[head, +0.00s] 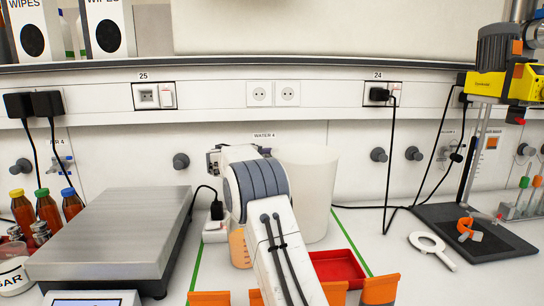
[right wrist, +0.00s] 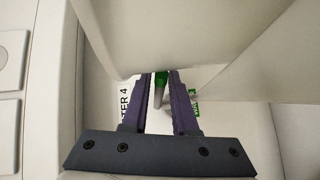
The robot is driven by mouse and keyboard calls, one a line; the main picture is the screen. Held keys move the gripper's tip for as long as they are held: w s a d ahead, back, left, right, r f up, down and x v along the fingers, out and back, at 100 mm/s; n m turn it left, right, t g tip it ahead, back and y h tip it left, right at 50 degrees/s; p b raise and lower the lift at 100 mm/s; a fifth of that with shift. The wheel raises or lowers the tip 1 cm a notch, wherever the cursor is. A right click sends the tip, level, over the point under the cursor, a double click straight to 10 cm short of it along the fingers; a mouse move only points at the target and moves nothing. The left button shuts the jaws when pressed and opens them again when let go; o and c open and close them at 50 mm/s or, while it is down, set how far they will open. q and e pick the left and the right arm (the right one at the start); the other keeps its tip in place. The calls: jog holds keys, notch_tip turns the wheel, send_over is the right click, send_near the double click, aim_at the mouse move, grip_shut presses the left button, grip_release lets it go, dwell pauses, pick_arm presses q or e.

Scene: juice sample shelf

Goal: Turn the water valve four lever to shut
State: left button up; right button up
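The WATER 4 label (head: 264,135) is on the white back panel in the head view. The valve under it is mostly hidden by my right arm there. In the right wrist view, a green lever or handle (right wrist: 161,80) with a grey part below shows between the tips of my right gripper (right wrist: 162,76). The purple fingers are apart, with a gap between them. I cannot tell whether either finger touches the green part. Part of the WATER 4 label (right wrist: 124,104) and a green label (right wrist: 195,104) show beside the fingers. My left gripper is not in view.
A large white container (head: 312,190) stands right of my arm, close to it. A red tray (head: 338,268) lies in front. A steel-topped scale (head: 115,235) and capped bottles (head: 48,210) are left. A stirrer stand (head: 480,235) is right. Orange blocks line the near edge.

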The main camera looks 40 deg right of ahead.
grip_shut()
jog(key=shift+f, duration=0.1)
dwell(1.2)
